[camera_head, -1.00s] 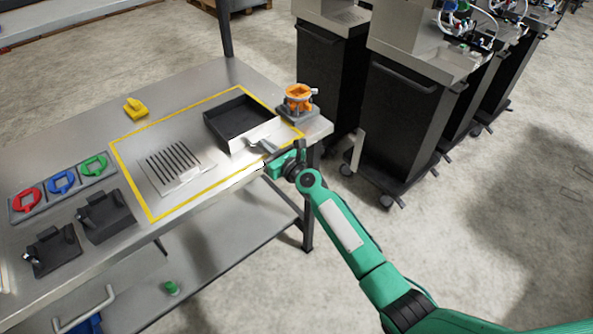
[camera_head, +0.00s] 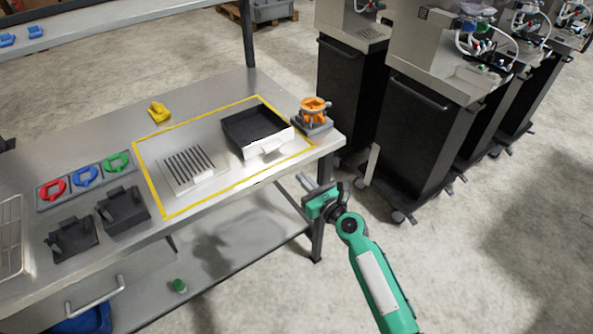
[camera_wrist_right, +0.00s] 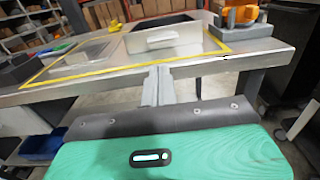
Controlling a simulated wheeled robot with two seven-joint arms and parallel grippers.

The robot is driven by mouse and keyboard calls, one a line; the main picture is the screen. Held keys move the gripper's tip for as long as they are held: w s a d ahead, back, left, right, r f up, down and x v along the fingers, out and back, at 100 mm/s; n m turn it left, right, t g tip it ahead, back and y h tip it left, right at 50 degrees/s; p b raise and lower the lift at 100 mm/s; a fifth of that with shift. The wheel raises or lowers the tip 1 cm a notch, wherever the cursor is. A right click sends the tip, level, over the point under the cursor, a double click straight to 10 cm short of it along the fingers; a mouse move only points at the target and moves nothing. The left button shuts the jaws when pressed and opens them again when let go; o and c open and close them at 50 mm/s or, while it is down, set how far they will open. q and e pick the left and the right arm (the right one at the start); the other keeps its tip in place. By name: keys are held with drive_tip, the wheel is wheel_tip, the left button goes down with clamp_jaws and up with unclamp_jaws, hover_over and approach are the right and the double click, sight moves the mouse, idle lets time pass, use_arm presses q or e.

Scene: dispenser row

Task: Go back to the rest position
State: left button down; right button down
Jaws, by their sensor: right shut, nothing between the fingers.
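My right gripper (camera_head: 305,182) is shut and empty, just off the front right edge of the steel table (camera_head: 225,78). In the right wrist view its closed fingers (camera_wrist_right: 158,85) point toward the table edge and a black tray with a light front (camera_wrist_right: 165,38). The black tray (camera_head: 255,128) sits inside the yellow outline, apart from the gripper. My left gripper is not in view.
An orange-topped fixture (camera_head: 313,108) stands at the table's right corner. Dark wheeled cabinets (camera_head: 425,130) stand to the right. A yellow piece (camera_head: 158,112) and a slotted plate (camera_head: 190,168) lie on the table. The floor at lower right is clear.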

drive_tip(key=shift+s+d, duration=0.35)
drive_tip(key=shift+s, duration=0.15)
drive_tip(key=s+d+f+n+g+h, duration=0.2)
drive_tip(key=s+d+f+n, duration=0.3)
drive_tip(key=f, duration=0.8)
drive_tip(key=s+d+f+n+g+h, duration=0.2)
drive_tip(key=s+f+n, duration=0.35)
drive_tip(key=f, duration=0.75)
drive_tip(key=s+d+f+n+g+h, duration=0.35)
drive_tip(key=s+f, duration=0.35)
drive_tip(key=f, duration=0.5)
drive_tip(key=s+d+f+n+g+h, duration=0.1)
drive_tip(key=s+d+f+n, duration=0.3)
drive_tip(key=s, duration=0.9)
drive_tip(key=s+d+f+n+g+h, duration=0.1)
drive_tip(key=s+d+f+n+g, duration=0.2)
drive_tip(key=s, duration=0.9)
drive_tip(key=s+d+f+n+g+h, duration=0.1)
drive_tip(key=s+d+f+n+g, duration=0.1)
drive_tip(key=s+d+f+n, duration=0.4)
drive_tip(key=s+f+n, duration=0.4)
drive_tip(key=s+f, duration=0.2)
drive_tip(key=s, duration=0.1)
drive_tip(key=shift+s+d, duration=0.35)
